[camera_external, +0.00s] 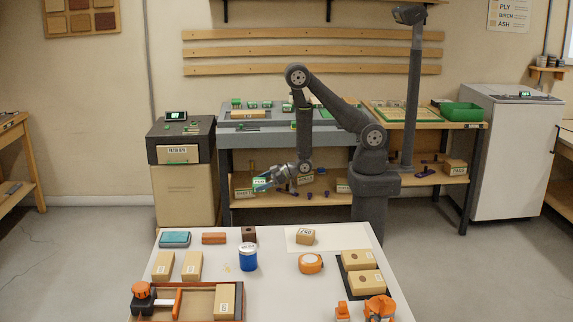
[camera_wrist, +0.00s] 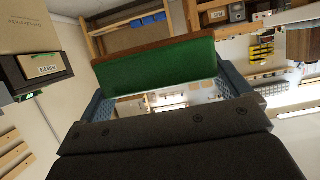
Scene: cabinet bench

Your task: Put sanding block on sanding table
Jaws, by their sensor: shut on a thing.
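My gripper (camera_external: 268,183) is shut on a block, taken to be the sanding block, with a green face and a brown edge (camera_wrist: 158,65). In the wrist view the block spans the gap between the two blue-grey fingers. In the external view it is small and partly hidden by the fingers. The gripper hangs in the air between the front table and the back bench, touching neither as far as I can tell. A grey-topped bench (camera_external: 290,139) behind my arm may be the sanding table; no label confirms this.
The white front table (camera_external: 215,268) holds a teal block (camera_external: 174,239), a red-brown block (camera_external: 214,238), a blue can (camera_external: 248,257), an orange tape measure (camera_external: 311,263), several cartons and a wooden tray (camera_external: 200,302). A dark-topped cabinet (camera_external: 180,140) stands left of the grey bench.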

